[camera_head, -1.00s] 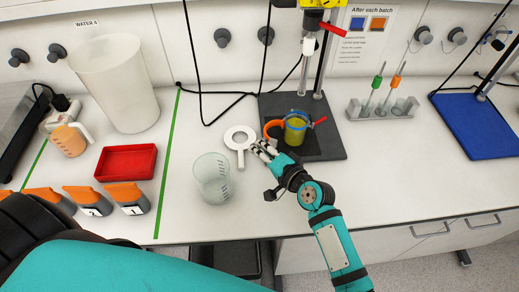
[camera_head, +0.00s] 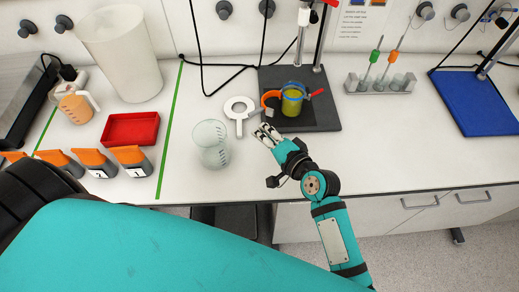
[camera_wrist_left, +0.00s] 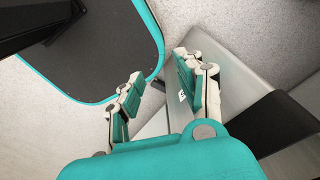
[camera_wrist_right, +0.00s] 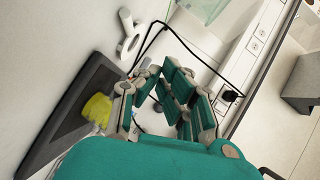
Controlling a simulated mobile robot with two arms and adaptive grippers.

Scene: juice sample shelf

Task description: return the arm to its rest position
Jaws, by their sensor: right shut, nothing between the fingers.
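My right gripper (camera_head: 264,132) is shut and empty above the white bench, just in front of the dark stand base. Its shut fingers also show in the right wrist view (camera_wrist_right: 166,84). A beaker of yellow-green liquid (camera_head: 291,104), with blue and red clamp parts and an orange ring or handle beside it, stands on the base, apart from the fingers. The beaker shows as a yellow shape in the right wrist view (camera_wrist_right: 98,110). My left gripper (camera_wrist_left: 158,70) is open and empty over the floor, with its fingers well apart. It is not visible in the head view.
A white ring with a handle (camera_head: 239,108) and a clear beaker (camera_head: 211,143) stand left of the right gripper. Further left are a red tray (camera_head: 131,128) and several orange-topped containers (camera_head: 132,160). The front right bench is clear.

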